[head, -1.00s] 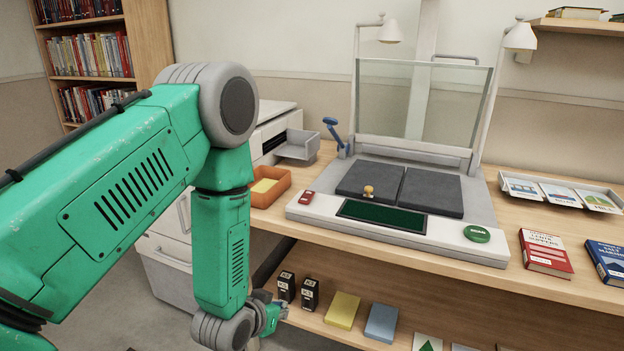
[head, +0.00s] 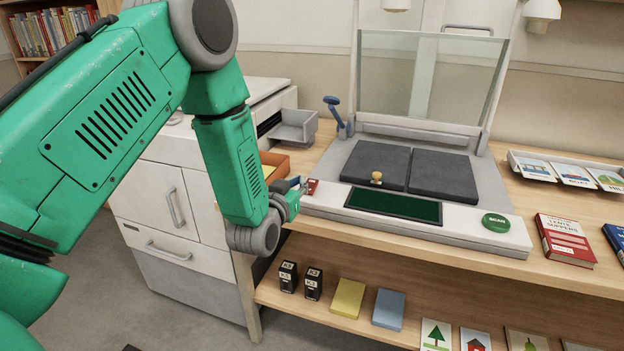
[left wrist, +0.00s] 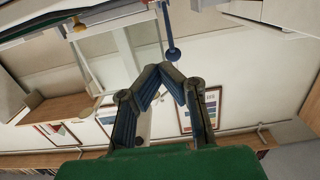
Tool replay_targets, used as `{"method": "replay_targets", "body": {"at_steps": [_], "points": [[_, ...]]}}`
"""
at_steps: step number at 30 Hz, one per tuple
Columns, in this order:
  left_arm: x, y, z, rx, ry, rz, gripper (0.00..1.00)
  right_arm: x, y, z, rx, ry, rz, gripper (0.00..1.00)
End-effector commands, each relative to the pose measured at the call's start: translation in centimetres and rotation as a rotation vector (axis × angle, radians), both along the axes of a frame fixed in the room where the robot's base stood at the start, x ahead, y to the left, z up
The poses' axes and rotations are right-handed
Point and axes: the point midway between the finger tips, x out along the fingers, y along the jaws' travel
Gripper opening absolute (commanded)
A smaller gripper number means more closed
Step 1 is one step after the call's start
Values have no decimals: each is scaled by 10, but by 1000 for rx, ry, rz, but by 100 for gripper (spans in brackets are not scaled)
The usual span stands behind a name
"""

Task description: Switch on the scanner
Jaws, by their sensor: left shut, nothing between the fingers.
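The scanner (head: 470,222) stands on the wooden desk, with a dark display (head: 393,204), two dark grey pads (head: 443,175) and a green SCAN button (head: 496,222) on its front. A small red switch (head: 312,187) sits at the front panel's left end, partly hidden by my left gripper. My left gripper (head: 299,184) is shut and empty, right beside the switch; I cannot tell whether it touches. In the left wrist view its fingers (left wrist: 160,72) meet at the tips, and the switch cannot be made out. My right gripper is not in view.
A small orange-yellow knob (head: 376,177) rests on the left pad. An orange tray (head: 274,163) is behind my gripper. Books (head: 565,240) lie to the right.

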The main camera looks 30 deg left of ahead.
Motion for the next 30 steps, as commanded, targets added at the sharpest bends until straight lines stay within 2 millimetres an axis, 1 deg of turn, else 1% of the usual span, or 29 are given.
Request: {"method": "replay_targets", "body": {"at_steps": [5,12,14,15,16,18,21,25,30], "points": [[27,9,-3,-1,-3,1,0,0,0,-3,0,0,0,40],[78,22,-8,-2,-1,1,0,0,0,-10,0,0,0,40],[89,24,-9,-1,-2,1,0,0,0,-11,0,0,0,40],[94,26,-12,-1,2,1,0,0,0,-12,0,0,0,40],[93,25,-21,-2,6,1,0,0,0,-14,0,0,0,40],[94,25,-31,-2,5,1,0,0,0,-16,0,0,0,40],[96,25,-40,-1,2,0,0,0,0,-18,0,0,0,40],[97,25,-46,-2,1,0,0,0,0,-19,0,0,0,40],[98,26,-47,-3,0,0,0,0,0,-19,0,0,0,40]]}}
